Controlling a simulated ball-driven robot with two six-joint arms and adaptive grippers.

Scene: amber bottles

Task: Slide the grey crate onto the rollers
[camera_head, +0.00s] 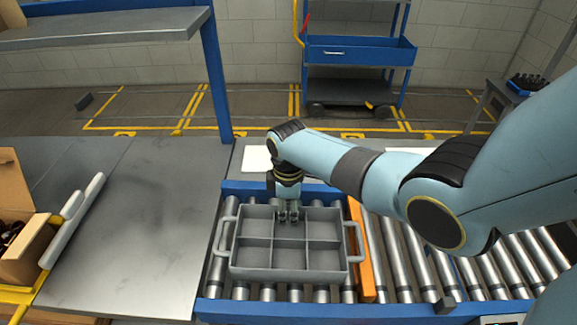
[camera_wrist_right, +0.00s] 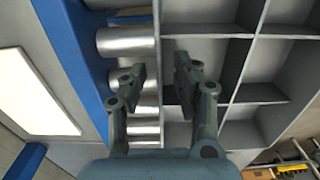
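The grey crate (camera_head: 290,275) sits on the rollers (camera_head: 400,270) at the left end of the conveyor in the head view. It is empty, divided into several compartments, with a handle at its left and right ends. My right gripper (camera_head: 288,216) points down at the crate's far wall. In the right wrist view, the gripper (camera_wrist_right: 160,75) is open. One finger is over the rollers and the other over a compartment, with the crate's wall (camera_wrist_right: 158,40) between them. A gap shows, and contact cannot be told. My left gripper is not in view.
An orange bar (camera_head: 360,250) lies across the rollers just right of the crate. A bare grey table (camera_head: 130,230) adjoins on the left, with a cardboard box (camera_head: 22,250) at the far left. Blue rails (camera_head: 235,187) edge the conveyor. Rollers right of the bar are clear below my arm.

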